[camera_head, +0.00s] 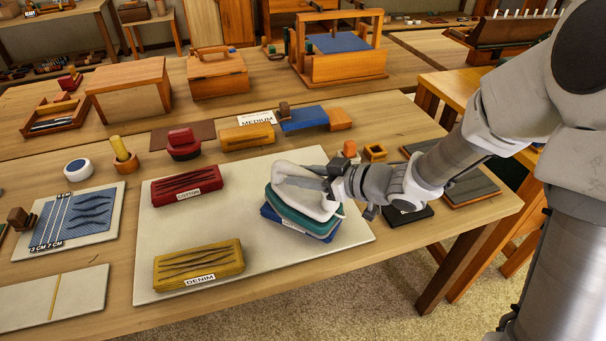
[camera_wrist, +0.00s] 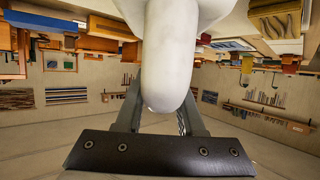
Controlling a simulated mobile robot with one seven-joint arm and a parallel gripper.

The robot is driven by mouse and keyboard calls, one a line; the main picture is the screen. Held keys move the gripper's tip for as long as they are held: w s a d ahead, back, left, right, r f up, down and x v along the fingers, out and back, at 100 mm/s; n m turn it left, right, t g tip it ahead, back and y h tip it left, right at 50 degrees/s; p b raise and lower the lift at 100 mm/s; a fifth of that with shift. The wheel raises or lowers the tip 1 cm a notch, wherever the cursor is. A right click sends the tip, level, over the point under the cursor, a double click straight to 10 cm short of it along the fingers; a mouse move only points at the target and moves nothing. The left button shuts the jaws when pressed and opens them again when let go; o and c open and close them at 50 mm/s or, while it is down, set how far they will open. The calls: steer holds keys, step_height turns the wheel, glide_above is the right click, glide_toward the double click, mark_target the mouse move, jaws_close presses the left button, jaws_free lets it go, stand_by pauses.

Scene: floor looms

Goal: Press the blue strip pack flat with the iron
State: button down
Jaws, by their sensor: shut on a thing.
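My gripper (camera_head: 333,180) is shut on the white handle of the iron (camera_head: 290,201), which has a teal lower body. The handle also fills the middle of the wrist view (camera_wrist: 172,60), between the fingers. The iron stands over the blue strip pack (camera_head: 268,213) at the right of the pale board (camera_head: 215,225). Only the pack's blue edges show below the iron; its top is hidden. The iron looks to be resting on the pack, but I cannot tell whether it presses on it.
A red pack labelled COTTON (camera_head: 187,185) and a yellow pack labelled DENIM (camera_head: 198,265) lie on the board's left part. A dark flat pad (camera_head: 408,215) lies right of the board. The board's front middle is bare.

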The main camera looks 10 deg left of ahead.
steer(key=shift+f+b, duration=0.3)
steer(key=shift+f, duration=0.2)
stand_by(3.5)
steer(key=shift+r, duration=0.1)
step_height(320, 180, up, 7)
steer(key=p, duration=0.7)
